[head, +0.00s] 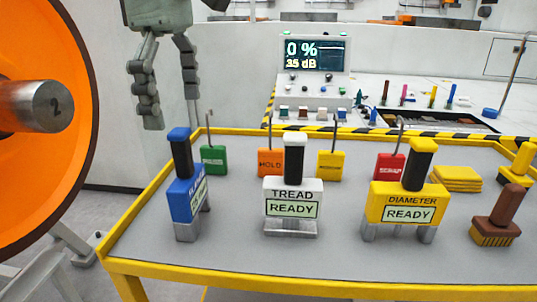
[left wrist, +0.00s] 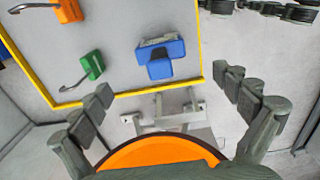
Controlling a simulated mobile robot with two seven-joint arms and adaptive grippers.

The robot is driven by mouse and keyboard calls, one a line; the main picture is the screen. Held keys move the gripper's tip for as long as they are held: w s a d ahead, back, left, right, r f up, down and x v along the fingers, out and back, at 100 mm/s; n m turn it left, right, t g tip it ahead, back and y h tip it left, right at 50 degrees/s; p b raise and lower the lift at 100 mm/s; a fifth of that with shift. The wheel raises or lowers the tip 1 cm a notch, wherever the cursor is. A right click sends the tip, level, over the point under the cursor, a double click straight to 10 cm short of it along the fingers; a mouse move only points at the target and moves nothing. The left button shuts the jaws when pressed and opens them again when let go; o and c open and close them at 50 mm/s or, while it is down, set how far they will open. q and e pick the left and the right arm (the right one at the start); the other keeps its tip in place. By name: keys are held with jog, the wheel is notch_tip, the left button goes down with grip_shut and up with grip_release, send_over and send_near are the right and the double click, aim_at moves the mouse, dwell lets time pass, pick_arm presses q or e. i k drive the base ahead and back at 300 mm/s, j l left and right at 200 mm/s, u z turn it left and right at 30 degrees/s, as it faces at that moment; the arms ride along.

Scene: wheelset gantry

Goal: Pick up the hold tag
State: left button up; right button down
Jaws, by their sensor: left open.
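The hold tag (head: 271,162) is an orange block marked HOLD with a thin metal hook rising from it. It stands on the grey table behind the white TREAD gauge (head: 293,186), which partly covers it. In the left wrist view the orange tag (left wrist: 68,10) is at the top left edge, partly cut off, its hook pointing left. My left gripper (head: 170,115) is open and empty, fingers pointing down, beyond the table's back left corner and left of the tag. In the left wrist view the left gripper (left wrist: 166,90) has its fingers wide apart. My right gripper does not show.
A green tag (head: 214,160), yellow tag (head: 331,165) and red tag (head: 389,167) stand in the same row. A blue gauge (head: 185,210), a yellow DIAMETER gauge (head: 408,203) and a brown brush (head: 497,218) stand in front. A large orange wheel (head: 75,170) is at the left.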

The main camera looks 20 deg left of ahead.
aim_at(270, 160)
jog(key=u, duration=2.8)
jog(key=z, duration=2.2)
jog(key=i+l+u, duration=0.25)
jog(key=l, duration=0.2)
jog(key=k+j, duration=0.05)
